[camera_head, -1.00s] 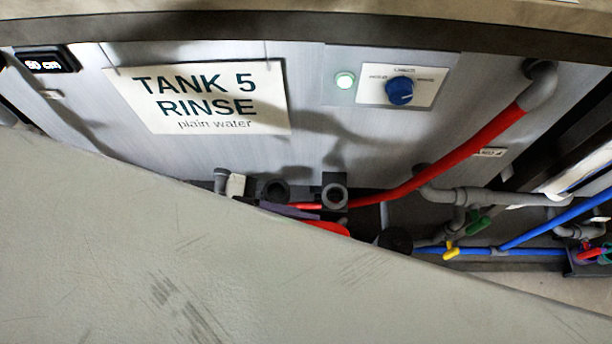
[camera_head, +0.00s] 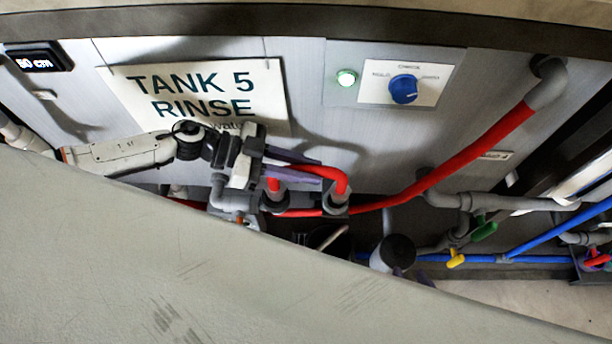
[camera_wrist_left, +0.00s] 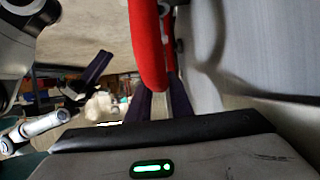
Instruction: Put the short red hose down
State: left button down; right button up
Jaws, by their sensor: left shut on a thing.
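The short red hose (camera_head: 318,173) is a bent loop in front of the Tank 5 panel. Its two ends point down at two grey upright sockets, the left one (camera_head: 273,202) and the right one (camera_head: 336,204). The ends appear to meet the socket mouths; I cannot tell how deep they sit. My left gripper (camera_head: 312,167) is shut on the hose near its top, with purple fingers. In the left wrist view the hose (camera_wrist_left: 147,45) crosses between the fingers (camera_wrist_left: 160,103). Part of my right gripper (camera_head: 412,275) shows lower right, mostly hidden.
A long red hose (camera_head: 450,176) runs from the sockets' base to a grey elbow (camera_head: 546,84). A blue pipe (camera_head: 560,226), a yellow valve handle (camera_head: 455,260) and a green handle (camera_head: 484,231) lie to the right. A pale foreground surface (camera_head: 180,260) hides the lower left.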

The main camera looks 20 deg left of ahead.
pick_arm(q)
jog(key=shift+w+f+b, duration=0.2)
jog(key=shift+f+b, duration=0.45)
jog(key=shift+f, duration=1.05)
jog(key=shift+f, duration=0.2)
jog(key=c, duration=1.6)
grip_release()
jog(key=v, duration=1.2)
jog(key=shift+r+p, duration=0.15)
jog(key=shift+p, duration=0.2)
